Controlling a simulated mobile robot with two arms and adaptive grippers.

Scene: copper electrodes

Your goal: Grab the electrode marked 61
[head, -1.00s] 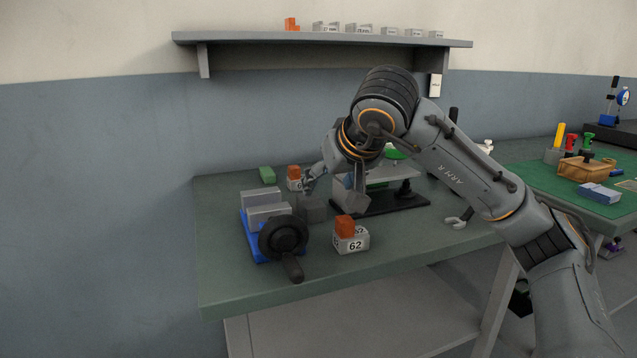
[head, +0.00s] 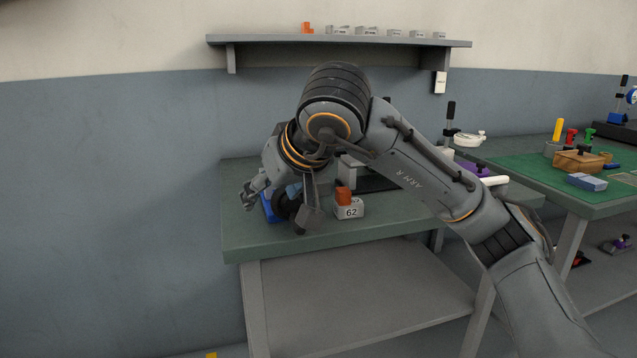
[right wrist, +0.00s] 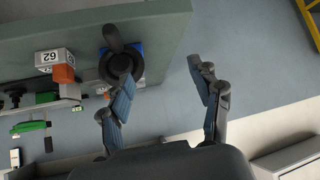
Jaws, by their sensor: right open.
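An electrode, an orange block on a light holder marked 62 (head: 350,208), stands upright on the bench. It also shows in the right wrist view (right wrist: 54,60), upside down. No electrode marked 61 can be read now. A small orange piece (right wrist: 103,89) farther off in the right wrist view may be another electrode; its label is not legible. My right gripper (head: 277,207) is open and empty, over the bench's left front edge, left of the 62 electrode. Its fingers (right wrist: 158,68) are spread in the right wrist view. My left gripper is not in view.
A blue vise with a round black handle (right wrist: 118,65) is beside my right gripper, partly hidden by it in the head view. My right arm covers the bench's back. A wall shelf (head: 340,41) holds small blocks. A green-topped table (head: 525,163) stands right.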

